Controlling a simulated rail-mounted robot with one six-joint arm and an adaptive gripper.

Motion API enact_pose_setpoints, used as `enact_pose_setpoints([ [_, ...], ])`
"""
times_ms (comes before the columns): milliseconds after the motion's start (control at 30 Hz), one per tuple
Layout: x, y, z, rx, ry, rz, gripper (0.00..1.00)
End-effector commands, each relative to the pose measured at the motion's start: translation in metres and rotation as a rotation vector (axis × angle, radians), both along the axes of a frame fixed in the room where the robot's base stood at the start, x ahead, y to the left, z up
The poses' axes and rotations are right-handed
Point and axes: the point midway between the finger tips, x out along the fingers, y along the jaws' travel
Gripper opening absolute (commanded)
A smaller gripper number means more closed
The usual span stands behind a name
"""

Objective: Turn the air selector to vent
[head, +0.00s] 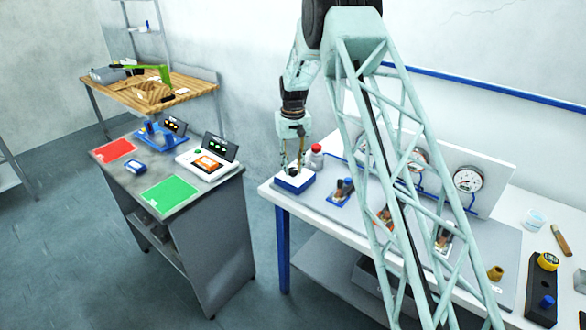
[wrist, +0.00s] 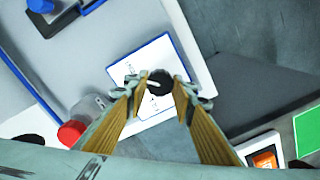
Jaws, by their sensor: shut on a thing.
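The air selector (head: 294,181) is a white-topped box with blue sides at the near left corner of the white bench. In the wrist view its white label plate (wrist: 150,62) has a blue edge and small lettering that I cannot read surely. A dark round knob (wrist: 160,84) stands on the plate, with a pale pointer mark showing beside it. My gripper (head: 295,171) points down over the selector. In the wrist view its two tan-padded fingers (wrist: 158,90) are shut on the knob, one on each side. The fingers hide part of the plate and lettering.
A red-capped bottle (head: 316,156) stands close behind the selector. A blue fixture (head: 341,193) lies to its right, and pressure gauges (head: 467,180) stand on a back panel. A grey cart (head: 204,196) with red and green mats stands left, across a floor gap.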

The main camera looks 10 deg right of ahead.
Motion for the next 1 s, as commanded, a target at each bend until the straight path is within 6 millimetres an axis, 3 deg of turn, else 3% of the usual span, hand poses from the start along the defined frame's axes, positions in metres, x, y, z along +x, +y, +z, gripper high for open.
enact_pose_setpoints([
  [33,0.000,0.000,0.001,0.000,-0.001,0.000,0.13],
  [67,0.000,0.000,0.001,0.000,-0.001,0.000,0.25],
  [200,0.000,0.000,0.000,0.000,-0.001,0.000,0.37],
  [667,0.000,0.000,0.004,0.000,-0.001,0.001,0.37],
  [1000,0.001,0.000,0.035,0.000,-0.003,0.001,0.37],
])
